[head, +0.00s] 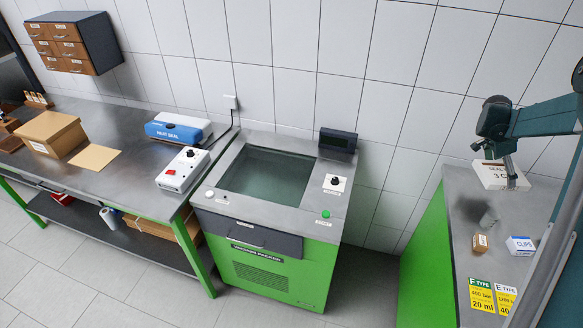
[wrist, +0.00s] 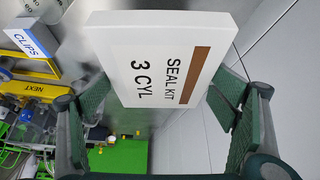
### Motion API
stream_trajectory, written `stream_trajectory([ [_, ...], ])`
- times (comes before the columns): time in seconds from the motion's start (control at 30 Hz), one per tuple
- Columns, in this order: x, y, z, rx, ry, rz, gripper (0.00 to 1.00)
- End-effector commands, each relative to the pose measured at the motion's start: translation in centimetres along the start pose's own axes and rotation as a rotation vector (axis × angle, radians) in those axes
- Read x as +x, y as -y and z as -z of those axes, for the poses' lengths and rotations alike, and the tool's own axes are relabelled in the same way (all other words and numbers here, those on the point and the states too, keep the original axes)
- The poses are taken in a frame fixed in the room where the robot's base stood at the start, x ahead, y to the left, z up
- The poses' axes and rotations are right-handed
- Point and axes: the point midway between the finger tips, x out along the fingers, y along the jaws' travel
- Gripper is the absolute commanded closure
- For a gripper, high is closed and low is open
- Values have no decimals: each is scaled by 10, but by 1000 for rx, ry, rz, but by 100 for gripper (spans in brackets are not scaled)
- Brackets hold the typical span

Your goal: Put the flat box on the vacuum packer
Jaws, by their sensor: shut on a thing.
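The flat box (head: 493,176) is white with a brown stripe and the print "SEAL KIT 3 CYL"; it also shows large in the wrist view (wrist: 165,60). My gripper (head: 502,168) is shut on it, with green fingers at its two sides in the wrist view (wrist: 160,108). The box seems raised over the right bench, with a dark shadow below it. The vacuum packer (head: 270,262) is a green cabinet with a steel top and a dark glass lid (head: 268,178), in the middle of the head view. The lid is bare.
The right bench (head: 460,262) holds a small brown box (head: 480,243), a clips box (head: 520,245) and yellow cards (head: 482,296). A display (head: 338,140) rises at the packer's back right. A gap separates packer and right bench. The left bench holds a heat sealer (head: 178,130) and a carton (head: 52,134).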

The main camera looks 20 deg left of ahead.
Motion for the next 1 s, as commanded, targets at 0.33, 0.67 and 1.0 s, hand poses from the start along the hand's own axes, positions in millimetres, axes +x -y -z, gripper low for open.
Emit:
stream_trajectory([
  [0.33,-39,45,-76,-89,0,51,32],
  [0.67,-88,87,-171,-194,0,112,32],
  [1.0,-140,117,-272,-303,0,174,32],
])
